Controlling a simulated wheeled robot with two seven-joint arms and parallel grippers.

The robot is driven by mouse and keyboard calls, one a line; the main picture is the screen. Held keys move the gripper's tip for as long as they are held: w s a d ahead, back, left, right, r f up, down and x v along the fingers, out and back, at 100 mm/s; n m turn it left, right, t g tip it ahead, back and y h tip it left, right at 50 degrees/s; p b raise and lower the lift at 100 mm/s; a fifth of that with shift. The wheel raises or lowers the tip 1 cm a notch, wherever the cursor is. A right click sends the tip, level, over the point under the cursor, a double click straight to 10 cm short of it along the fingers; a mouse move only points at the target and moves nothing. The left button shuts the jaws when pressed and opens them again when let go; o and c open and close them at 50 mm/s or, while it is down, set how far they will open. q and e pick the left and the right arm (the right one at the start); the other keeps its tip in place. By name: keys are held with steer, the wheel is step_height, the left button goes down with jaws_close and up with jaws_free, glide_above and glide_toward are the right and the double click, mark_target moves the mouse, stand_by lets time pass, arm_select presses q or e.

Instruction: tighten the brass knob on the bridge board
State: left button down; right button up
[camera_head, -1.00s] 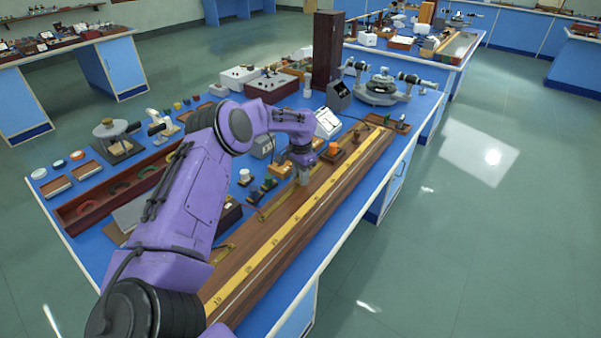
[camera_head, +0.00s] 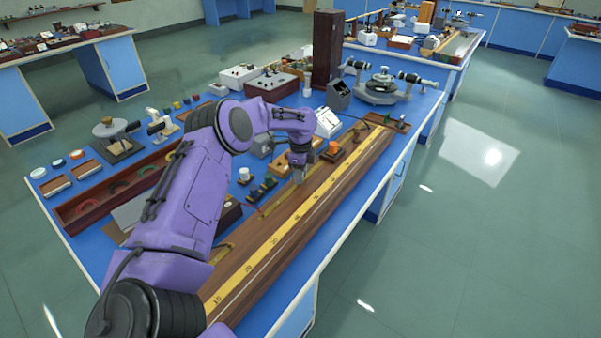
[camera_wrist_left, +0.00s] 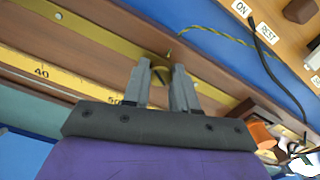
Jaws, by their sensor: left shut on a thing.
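The bridge board is a long brown wooden board (camera_head: 250,292) with a yellow scale (camera_head: 282,240) and brass strips, lying along the bench's right edge. My left gripper (camera_head: 298,181) points down at the middle of the board. In the left wrist view the brass knob (camera_wrist_left: 161,74) sits between the fingertips of my left gripper (camera_wrist_left: 162,80), on a brass strip beside the scale. The fingers are shut on it and cover its sides. In the head view the knob is hidden by the gripper. My right gripper is not in view.
An orange-topped block (camera_head: 333,148) stands just beyond the gripper. Small black and white pieces (camera_head: 244,175) stand left of the board. A spectrometer (camera_head: 382,88) and a tall dark box (camera_head: 326,50) stand at the bench's far end. A green-yellow wire (camera_wrist_left: 205,30) runs near the knob.

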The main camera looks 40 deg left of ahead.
arm_select(q)
steer(key=m, duration=0.5)
steer(key=shift+m+b, duration=0.3)
steer(key=shift+b, duration=0.1)
steer(key=m+b, duration=0.1)
steer(key=m, duration=0.4)
steer(key=shift+m, duration=0.4)
steer(key=c, duration=0.9)
jaws_free()
steer(key=shift+r, duration=0.1)
step_height(320, 180, up, 10)
steer(key=shift+r+b, duration=0.2)
steer(key=shift+b, duration=0.45)
